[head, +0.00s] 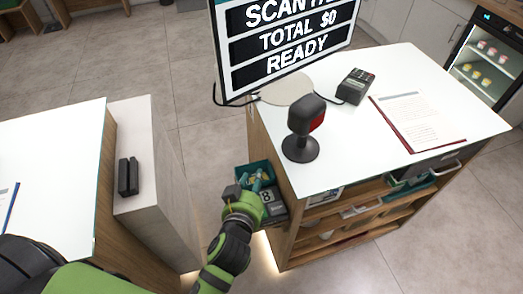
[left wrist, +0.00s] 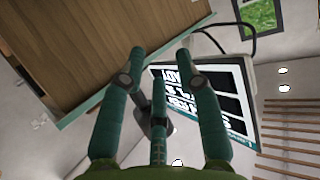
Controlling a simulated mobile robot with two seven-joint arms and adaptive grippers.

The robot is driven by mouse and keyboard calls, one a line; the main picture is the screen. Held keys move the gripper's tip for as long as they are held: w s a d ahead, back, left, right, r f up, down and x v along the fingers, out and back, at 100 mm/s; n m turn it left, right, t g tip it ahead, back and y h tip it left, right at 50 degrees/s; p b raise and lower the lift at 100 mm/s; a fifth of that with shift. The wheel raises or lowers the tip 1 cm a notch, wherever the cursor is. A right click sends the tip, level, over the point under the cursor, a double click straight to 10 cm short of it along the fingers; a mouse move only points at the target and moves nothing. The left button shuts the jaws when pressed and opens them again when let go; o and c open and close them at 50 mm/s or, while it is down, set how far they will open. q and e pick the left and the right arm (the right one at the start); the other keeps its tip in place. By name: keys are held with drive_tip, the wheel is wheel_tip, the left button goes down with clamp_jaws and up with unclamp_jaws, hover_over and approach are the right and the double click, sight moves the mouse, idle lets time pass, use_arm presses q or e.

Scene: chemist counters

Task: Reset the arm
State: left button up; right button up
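My left arm reaches in from the lower left of the head view, with a green and black wrist. My left gripper (head: 258,182) is beside the left side of the counter, below its white top. It overlaps a teal bin (head: 243,174) in the picture; I cannot tell whether they touch. In the left wrist view the left gripper (left wrist: 161,55) has its teal fingers spread, with nothing held between them. The right gripper is not in view.
The white counter (head: 440,85) holds a scanner on a stand (head: 305,118), a card terminal (head: 356,86), a clipboard (head: 415,120) and a display (head: 285,45). A dark device (head: 128,177) sits on the narrow ledge at left. Floor shows between the two counters.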

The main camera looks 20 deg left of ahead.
use_arm(q)
drive_tip(key=s+a+f+m+g+h, duration=0.1)
drive_tip(key=s+a+f+g, duration=0.15)
drive_tip(key=s, duration=0.35)
drive_tip(key=s+a+f+m+g, duration=0.1)
drive_tip(key=s+f+g, duration=0.1)
drive_tip(key=s+g, duration=0.25)
drive_tip(key=s+a+f+m+g+h, duration=0.1)
drive_tip(key=s+a+f+g, duration=0.15)
drive_tip(key=s, duration=0.35)
wheel_tip(320, 180, down, 23)
drive_tip(key=s+g, duration=0.2)
drive_tip(key=s, duration=0.1)
drive_tip(key=s+a+f+g+b, duration=0.1)
drive_tip(key=s+a+f, duration=0.1)
drive_tip(key=s+f, duration=1.2)
drive_tip(key=shift+s+a+f+m+y, duration=0.3)
drive_tip(key=shift+s+a, duration=0.05)
drive_tip(key=shift+s, duration=0.4)
